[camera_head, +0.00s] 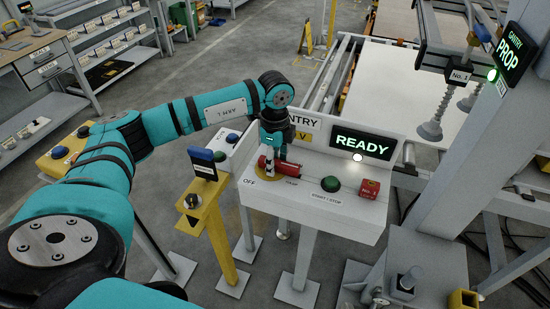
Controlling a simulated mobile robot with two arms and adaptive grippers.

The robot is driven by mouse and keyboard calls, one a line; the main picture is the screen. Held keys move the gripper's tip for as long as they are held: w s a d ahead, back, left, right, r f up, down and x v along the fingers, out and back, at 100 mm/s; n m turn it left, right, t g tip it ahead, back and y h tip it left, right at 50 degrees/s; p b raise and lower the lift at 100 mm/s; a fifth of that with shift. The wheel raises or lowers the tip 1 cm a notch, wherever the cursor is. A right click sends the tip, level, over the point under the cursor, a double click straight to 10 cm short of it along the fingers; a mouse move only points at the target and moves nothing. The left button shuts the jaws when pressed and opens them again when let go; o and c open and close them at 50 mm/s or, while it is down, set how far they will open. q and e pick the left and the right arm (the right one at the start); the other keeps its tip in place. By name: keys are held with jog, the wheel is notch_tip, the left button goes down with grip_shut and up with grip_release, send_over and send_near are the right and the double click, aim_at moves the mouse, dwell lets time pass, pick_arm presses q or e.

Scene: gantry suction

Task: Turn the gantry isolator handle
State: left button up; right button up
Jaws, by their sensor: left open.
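The gantry console (330,205) is a light grey sloped panel on legs, with a lit "READY" display (363,143). My right gripper is not in view.
On the console's right are a green button (330,184) and a red box (370,188). A yellow post (213,225) with a blue-topped device stands close at the left. Suction cups (430,130) hang at upper right, near a grey column.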

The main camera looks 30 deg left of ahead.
pick_arm(q)
jog(key=shift+f, duration=0.15)
grip_shut()
dwell(0.4)
